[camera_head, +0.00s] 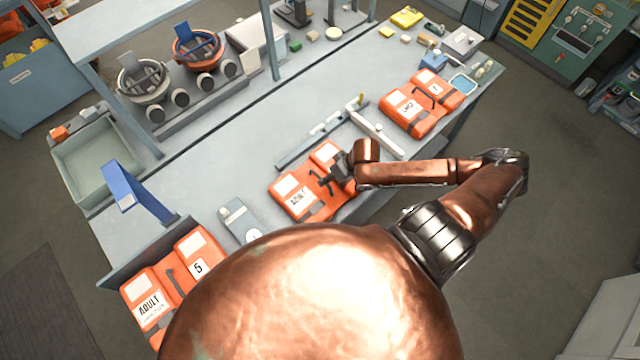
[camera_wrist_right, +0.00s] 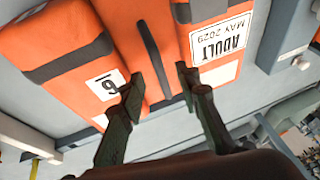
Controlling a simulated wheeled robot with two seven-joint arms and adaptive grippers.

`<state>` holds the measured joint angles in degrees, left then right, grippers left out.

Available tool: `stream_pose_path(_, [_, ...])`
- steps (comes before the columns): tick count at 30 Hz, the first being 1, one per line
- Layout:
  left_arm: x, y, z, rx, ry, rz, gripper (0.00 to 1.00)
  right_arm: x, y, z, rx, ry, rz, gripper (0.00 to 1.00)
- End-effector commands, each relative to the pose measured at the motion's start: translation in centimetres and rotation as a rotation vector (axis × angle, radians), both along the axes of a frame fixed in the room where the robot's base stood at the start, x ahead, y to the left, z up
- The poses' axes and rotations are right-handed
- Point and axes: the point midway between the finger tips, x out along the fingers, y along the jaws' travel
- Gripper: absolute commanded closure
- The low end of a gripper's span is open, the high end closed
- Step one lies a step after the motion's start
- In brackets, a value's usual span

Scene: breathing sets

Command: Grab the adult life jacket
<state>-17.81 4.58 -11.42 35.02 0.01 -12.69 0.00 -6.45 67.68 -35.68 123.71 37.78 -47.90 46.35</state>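An orange life jacket (camera_head: 318,212) lies on the grey workbench in the middle of the head view. In the right wrist view the same jacket (camera_wrist_right: 60,35) fills the top, with an upside-down label reading ADULT MAY 2029 (camera_wrist_right: 220,38) and a tag reading 16 (camera_wrist_right: 106,85). A dark strap (camera_wrist_right: 152,52) runs down its middle. My right gripper (camera_wrist_right: 160,74) is open, with one finger on each side of this strap; contact is not clear. It also shows over the jacket in the head view (camera_head: 328,180). My left gripper is not in view.
Another orange jacket, marked ADULT and 5 (camera_head: 187,262), lies at the lower left. A further orange jacket (camera_head: 403,108) lies right of the middle one. A blue post (camera_head: 133,190) rises at the left.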

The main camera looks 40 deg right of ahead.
Motion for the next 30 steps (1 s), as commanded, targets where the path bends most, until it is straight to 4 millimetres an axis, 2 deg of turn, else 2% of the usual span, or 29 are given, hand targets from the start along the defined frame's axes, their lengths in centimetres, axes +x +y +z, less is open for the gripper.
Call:
stream_pose_path(4, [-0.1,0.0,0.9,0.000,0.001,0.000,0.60,0.5,0.6,-2.0,0.002,0.000,-0.001,0.70])
stream_pose_path(8, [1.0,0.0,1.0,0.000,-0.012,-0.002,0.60,1.1,0.9,-3.5,0.002,-0.001,0.001,0.70])
stream_pose_path(12, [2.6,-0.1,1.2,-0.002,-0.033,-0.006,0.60,1.3,1.0,-4.0,0.000,-0.001,0.003,0.70])
stream_pose_path(17, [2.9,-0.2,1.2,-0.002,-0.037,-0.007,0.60,1.3,1.1,-4.0,0.000,-0.001,0.004,0.70])
stream_pose_path(30, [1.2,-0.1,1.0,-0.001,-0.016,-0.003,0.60,1.4,1.1,-3.9,0.000,-0.001,0.004,1.00])
